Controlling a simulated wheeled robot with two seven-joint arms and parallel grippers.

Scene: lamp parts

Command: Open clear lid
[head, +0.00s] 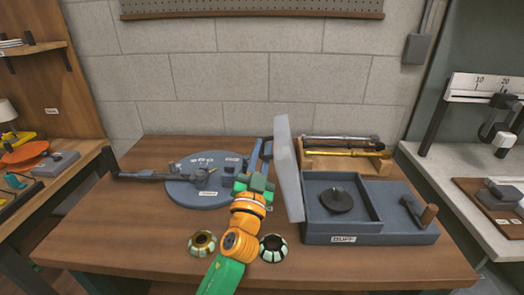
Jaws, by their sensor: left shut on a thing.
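The clear lid (289,167) is a pale, translucent panel. It stands nearly upright, tilted a little, along the left side of the grey box labelled BUFF (364,239). The box is uncovered, and a dark round pad with a small knob (337,199) shows inside it. My left gripper (263,152), on the green and orange arm, is against the left side of the lid, with its blue-grey fingers pointing up and away. It is shut on the lid; the exact contact is hard to see. My right gripper is not in view.
A round grey-blue base (190,195) with small parts and a dark arm (142,177) lies at left. Two small striped cups (202,243) (273,248) sit at the front. A wooden rack (345,163) holds rods behind the box.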

